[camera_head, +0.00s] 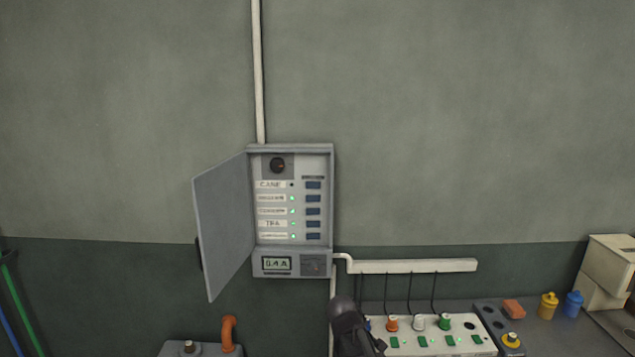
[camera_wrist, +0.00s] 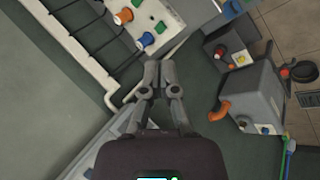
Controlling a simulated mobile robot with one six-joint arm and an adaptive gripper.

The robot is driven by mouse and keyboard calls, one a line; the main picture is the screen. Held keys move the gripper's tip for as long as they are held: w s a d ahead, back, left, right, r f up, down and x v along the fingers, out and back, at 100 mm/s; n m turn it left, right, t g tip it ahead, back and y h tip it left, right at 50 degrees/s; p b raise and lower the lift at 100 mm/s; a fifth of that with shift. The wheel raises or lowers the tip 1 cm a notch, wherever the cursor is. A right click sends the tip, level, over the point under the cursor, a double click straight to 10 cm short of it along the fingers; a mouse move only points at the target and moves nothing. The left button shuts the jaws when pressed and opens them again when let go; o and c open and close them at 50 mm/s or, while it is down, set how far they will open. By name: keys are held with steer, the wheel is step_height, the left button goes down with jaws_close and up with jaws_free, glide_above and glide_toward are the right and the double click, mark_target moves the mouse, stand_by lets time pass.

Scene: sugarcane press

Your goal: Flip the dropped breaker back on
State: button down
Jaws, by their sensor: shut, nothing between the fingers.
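The grey breaker box (camera_head: 328,200) hangs on the wall in the head view, its door (camera_head: 222,225) swung open to the left. Its top row, labelled CANE, has a dark lamp (camera_head: 292,184) beside a blue breaker switch (camera_head: 313,185). The rows below have green lamps and similar blue switches (camera_head: 313,211). Lever positions are too small to tell. In the wrist view my gripper (camera_wrist: 158,68) is shut and empty, with its fingertips together. A dark part of my arm shows below and right of the box in the head view, apart from it.
A white power strip (camera_head: 430,342) with coloured plugs sits on the bench below right; it also shows in the wrist view (camera_wrist: 165,22). A white cable duct (camera_head: 415,266) runs above it. A grey machine with an orange pipe (camera_head: 229,333) stands below the box. The wall is otherwise clear.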

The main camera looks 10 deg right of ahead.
steer(key=w+a+r+n+t+h+p, duration=0.25)
steer(key=w+r+n+t+p, duration=0.45)
steer(key=w+r+n, duration=0.8)
steer(key=n+t+y+p, duration=0.3)
steer(key=n+t+p, duration=0.25)
steer(key=n, duration=0.55)
glide_toward(318, 186)
steer(key=v, duration=0.6)
steer(key=shift+f+b, duration=0.2)
steer(key=shift+b, duration=0.1)
steer(key=x, duration=1.3)
steer(key=shift+w+d+r, duration=0.15)
steer(key=shift+w, duration=0.2)
